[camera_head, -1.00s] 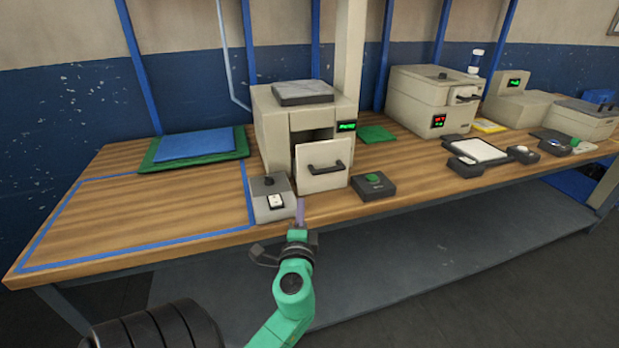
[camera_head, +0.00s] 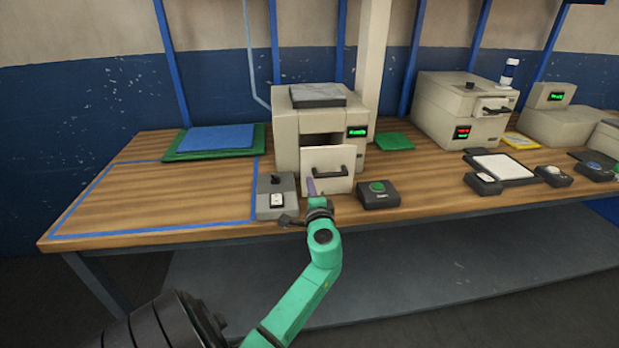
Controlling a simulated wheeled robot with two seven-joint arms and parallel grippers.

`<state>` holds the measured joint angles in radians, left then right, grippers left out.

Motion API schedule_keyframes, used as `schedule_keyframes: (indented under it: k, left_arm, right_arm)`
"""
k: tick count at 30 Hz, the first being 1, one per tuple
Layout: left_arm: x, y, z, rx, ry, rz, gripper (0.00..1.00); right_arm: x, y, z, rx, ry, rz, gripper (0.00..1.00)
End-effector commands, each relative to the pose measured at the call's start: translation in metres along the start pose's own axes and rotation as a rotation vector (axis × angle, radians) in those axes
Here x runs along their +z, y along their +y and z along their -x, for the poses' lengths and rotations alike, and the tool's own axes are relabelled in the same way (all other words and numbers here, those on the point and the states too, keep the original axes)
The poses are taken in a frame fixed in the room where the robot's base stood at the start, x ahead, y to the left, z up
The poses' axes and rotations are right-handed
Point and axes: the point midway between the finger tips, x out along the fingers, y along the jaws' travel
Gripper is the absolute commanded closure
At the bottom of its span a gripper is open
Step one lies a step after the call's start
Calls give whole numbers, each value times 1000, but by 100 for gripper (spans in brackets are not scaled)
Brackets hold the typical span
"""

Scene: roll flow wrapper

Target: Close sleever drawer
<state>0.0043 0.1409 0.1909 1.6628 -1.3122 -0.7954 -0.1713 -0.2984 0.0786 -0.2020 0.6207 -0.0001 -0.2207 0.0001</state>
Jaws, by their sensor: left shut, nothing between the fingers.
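The sleever (camera_head: 288,125) is a beige box machine with a grey top plate and a green-lit display, at the centre of the bench. Its drawer (camera_head: 340,158) stands out from the body; a dark opening shows above and behind its front panel. The panel has a black bar handle (camera_head: 330,172). My right gripper is not in view.
A grey switch box (camera_head: 277,206) stands close left of my gripper. A black box with a green button (camera_head: 379,194) stands right of the drawer. The blue-taped bench area (camera_head: 150,195) at left is clear. Another beige machine (camera_head: 440,108) stands to the right.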

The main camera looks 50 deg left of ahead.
Motion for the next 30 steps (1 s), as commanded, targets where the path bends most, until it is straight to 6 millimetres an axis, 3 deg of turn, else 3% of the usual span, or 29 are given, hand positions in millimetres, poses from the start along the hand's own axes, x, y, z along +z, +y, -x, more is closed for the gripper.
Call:
schedule_keyframes:
  k: [6, 17, 20, 27, 30]
  left_arm:
    - [0, -1, -23, 0, 0, 0, 100]
    - [0, 1, -26, 0, 0, 1, 100]
    - [0, 4, -39, -3, 0, 1, 100]
    - [0, 6, -94, -3, -1, 2, 100]
    - [0, 3, -103, -2, 0, 2, 100]
  right_arm:
    - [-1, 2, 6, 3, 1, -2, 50]
    - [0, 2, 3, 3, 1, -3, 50]
    - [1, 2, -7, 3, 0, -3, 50]
    - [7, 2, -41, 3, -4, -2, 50]
    - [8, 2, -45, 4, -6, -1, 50]
